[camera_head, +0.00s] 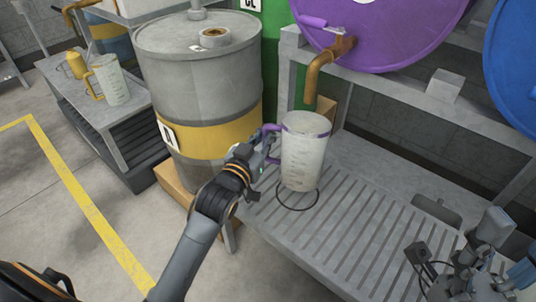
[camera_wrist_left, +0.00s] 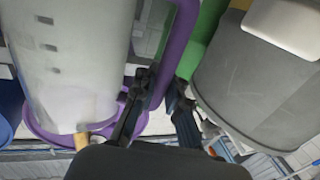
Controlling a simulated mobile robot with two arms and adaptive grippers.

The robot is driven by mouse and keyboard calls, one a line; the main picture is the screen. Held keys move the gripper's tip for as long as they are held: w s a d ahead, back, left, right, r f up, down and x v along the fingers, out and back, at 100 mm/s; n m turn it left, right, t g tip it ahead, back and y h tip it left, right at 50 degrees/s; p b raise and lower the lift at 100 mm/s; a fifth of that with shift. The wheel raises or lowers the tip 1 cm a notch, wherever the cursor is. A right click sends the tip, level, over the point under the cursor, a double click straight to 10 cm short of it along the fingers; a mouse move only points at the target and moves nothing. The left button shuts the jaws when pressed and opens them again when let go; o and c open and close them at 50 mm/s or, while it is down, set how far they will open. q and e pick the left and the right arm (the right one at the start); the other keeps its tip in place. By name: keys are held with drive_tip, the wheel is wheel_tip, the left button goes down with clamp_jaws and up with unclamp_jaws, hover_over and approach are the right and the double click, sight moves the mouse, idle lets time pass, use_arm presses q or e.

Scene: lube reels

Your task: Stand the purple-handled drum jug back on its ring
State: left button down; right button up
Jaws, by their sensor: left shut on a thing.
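The drum jug (camera_head: 303,160) is pale and translucent, with a purple rim band and a purple handle (camera_head: 268,130). It is upright over the dark ring (camera_head: 297,206) on the slatted bench. The ring's front shows beyond the jug's base; I cannot tell whether the base touches the bench. My left gripper (camera_head: 262,157) is shut on the handle from the left. In the left wrist view the handle (camera_wrist_left: 178,50) runs down between the fingers, with the jug body (camera_wrist_left: 70,60) at left. My right gripper (camera_head: 440,268) is at the lower right, away from the jug; its jaws are unclear.
A brass tap (camera_head: 322,68) on the purple drum (camera_head: 395,30) hangs just above the jug. A grey drum with a yellow band (camera_head: 205,138) stands close at left. The slatted bench (camera_head: 350,235) is clear in front and to the right. A yellow-handled jug (camera_head: 112,82) stands on the left bench.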

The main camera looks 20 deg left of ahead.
use_arm(q)
drive_tip(key=shift+f, duration=0.55)
wheel_tip(320, 180, down, 4)
drive_tip(key=b, duration=0.2)
drive_tip(key=shift+b, duration=0.4)
drive_tip(key=shift+f, duration=0.2)
drive_tip(key=c, duration=1.4)
unclamp_jaws()
drive_tip(key=shift+o, duration=0.2)
